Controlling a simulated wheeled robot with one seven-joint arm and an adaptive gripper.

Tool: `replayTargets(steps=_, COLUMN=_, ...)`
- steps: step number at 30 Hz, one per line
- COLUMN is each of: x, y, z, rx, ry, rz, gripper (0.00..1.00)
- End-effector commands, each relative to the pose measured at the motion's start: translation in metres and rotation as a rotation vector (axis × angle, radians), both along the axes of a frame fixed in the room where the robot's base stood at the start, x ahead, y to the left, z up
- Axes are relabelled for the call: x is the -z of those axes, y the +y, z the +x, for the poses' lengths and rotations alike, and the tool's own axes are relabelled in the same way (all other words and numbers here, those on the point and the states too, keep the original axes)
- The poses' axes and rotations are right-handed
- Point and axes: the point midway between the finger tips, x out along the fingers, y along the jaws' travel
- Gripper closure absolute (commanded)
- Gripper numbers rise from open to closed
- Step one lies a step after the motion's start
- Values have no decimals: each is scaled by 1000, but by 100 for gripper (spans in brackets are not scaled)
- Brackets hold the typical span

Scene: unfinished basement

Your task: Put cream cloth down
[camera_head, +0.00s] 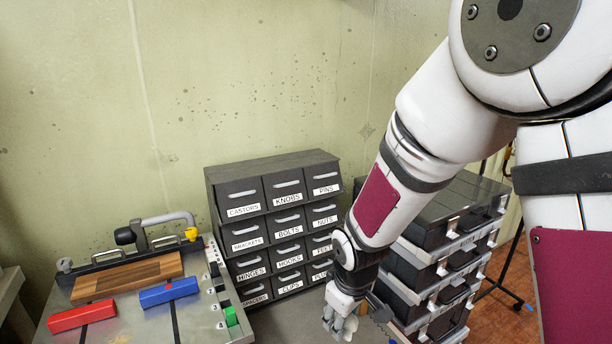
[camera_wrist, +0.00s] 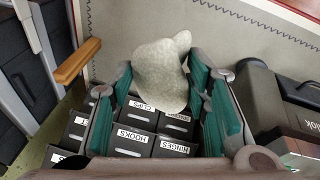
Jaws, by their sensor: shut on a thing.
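The cream cloth (camera_wrist: 160,72) shows in the wrist view as a pale, crumpled lump between the two green-padded fingers of my gripper (camera_wrist: 161,88). My gripper is shut on it. The cloth's lower end is bunched between the fingers and its top sticks out past them. In the head view my gripper (camera_head: 345,326) is low in the picture, in front of the drawer cabinet's right side. The cloth is hard to make out there, and whether it touches any surface cannot be told.
A dark cabinet of labelled drawers (camera_head: 287,231) stands against the wall. A stack of black cases (camera_head: 440,255) is to its right. At left, a metal worktable (camera_head: 135,325) bears a wooden board (camera_head: 128,276), a red block (camera_head: 82,315) and a blue block (camera_head: 169,292).

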Motion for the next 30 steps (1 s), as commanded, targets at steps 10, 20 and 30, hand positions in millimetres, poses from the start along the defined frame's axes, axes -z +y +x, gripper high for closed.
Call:
replayTargets(steps=10, x=36, y=-104, z=51, rx=694, ry=1, rz=-1, gripper=79)
replayTargets(steps=20, x=39, y=-113, z=55, rx=764, ry=2, rz=2, gripper=79)
replayTargets(steps=30, x=42, y=-105, z=53, rx=749, ry=3, rz=1, gripper=79)
